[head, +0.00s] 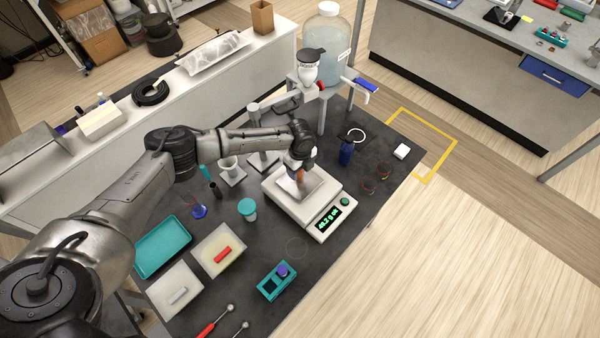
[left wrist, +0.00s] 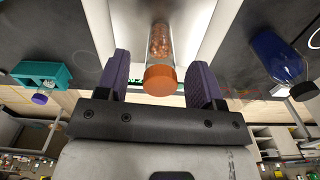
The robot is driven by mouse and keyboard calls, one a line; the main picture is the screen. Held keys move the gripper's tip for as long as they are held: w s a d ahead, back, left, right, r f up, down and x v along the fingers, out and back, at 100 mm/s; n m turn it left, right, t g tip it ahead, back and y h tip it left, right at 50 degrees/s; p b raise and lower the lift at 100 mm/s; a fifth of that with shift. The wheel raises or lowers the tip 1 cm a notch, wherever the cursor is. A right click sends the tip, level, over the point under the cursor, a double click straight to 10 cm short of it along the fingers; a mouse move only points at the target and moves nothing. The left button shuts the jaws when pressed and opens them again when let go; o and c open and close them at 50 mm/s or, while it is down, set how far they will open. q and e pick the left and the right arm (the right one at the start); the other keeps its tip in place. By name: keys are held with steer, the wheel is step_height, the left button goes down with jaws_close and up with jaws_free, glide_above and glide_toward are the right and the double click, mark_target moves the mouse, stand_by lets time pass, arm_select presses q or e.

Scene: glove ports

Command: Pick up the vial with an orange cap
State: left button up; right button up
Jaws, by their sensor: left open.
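My left gripper (left wrist: 161,75) is open, with one purple finger on each side of the vial and a gap on both sides. In the head view my left gripper (head: 300,163) is above the pan of the white balance (head: 322,213), largely hidden by my own wrist. A bit of orange from the vial (head: 299,175) shows there below it. My right gripper is not in view.
A teal rack (head: 268,287) holding a purple-capped vial is in front of the balance. A blue bottle (head: 346,153) stands behind it at right. A teal-lidded cup (head: 248,208) and shallow trays (head: 163,246) are to the left.

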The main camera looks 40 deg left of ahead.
arm_select(q)
steer(key=shift+f, duration=1.05)
steer(key=shift+c, duration=0.2)
steer(key=c, duration=0.9)
steer(key=shift+r, duration=0.15)
steer(key=shift+c, duration=0.2)
